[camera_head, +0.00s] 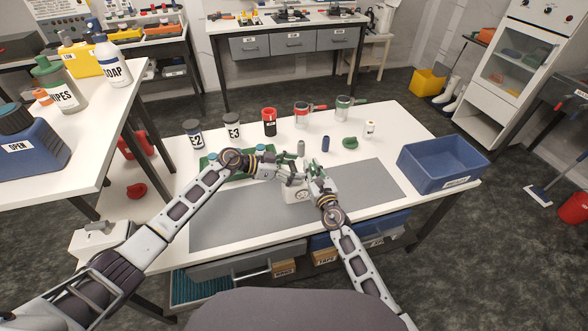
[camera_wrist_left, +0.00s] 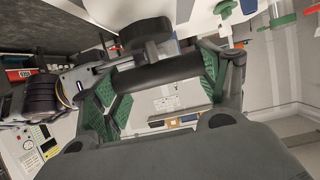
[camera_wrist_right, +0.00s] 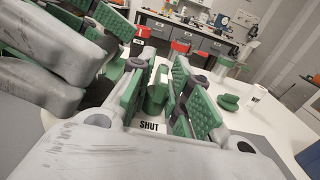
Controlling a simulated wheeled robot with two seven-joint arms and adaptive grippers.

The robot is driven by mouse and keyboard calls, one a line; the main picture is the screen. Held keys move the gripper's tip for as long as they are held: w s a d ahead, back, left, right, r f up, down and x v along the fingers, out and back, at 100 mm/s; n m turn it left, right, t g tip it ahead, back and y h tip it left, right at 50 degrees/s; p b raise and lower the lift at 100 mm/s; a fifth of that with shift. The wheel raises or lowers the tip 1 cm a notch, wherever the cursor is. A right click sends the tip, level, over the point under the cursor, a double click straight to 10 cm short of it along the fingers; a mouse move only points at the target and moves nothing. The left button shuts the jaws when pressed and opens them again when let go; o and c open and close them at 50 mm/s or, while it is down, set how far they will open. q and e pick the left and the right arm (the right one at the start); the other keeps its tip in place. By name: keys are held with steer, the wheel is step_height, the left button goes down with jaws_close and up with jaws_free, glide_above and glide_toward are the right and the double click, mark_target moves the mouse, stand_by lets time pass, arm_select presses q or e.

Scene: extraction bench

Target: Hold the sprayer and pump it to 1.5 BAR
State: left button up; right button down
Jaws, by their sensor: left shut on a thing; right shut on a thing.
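The sprayer (camera_head: 297,195) is a small white body with a round gauge on its front, standing on the grey mat; the gauge reading is too small to make out. My left gripper (camera_head: 297,178) is above it, shut on a dark cylindrical bar (camera_wrist_left: 155,72), with a black knob beyond it in the left wrist view. My right gripper (camera_head: 315,170) is beside it at the sprayer's upper right, shut on a green part (camera_wrist_right: 157,92) above a SHUT label (camera_wrist_right: 150,125). The two hands are close together and hide much of the sprayer's top.
The grey mat (camera_head: 370,185) is largely clear. Jars E2 (camera_head: 194,134) and E3 (camera_head: 232,127), a red jar (camera_head: 269,122), a blue cylinder (camera_head: 325,144), a green object (camera_head: 350,143) and a white bottle (camera_head: 370,129) stand behind. A blue crate (camera_head: 440,172) is at right.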

mark_target(294, 168)
arm_select(q)
step_height(294, 168, up, 6)
steer(key=shift+f, duration=0.25)
steer(key=o, duration=1.5)
steer(key=shift+c, duration=0.2)
steer(key=v, duration=1.2)
steer(key=shift+f, duration=0.1)
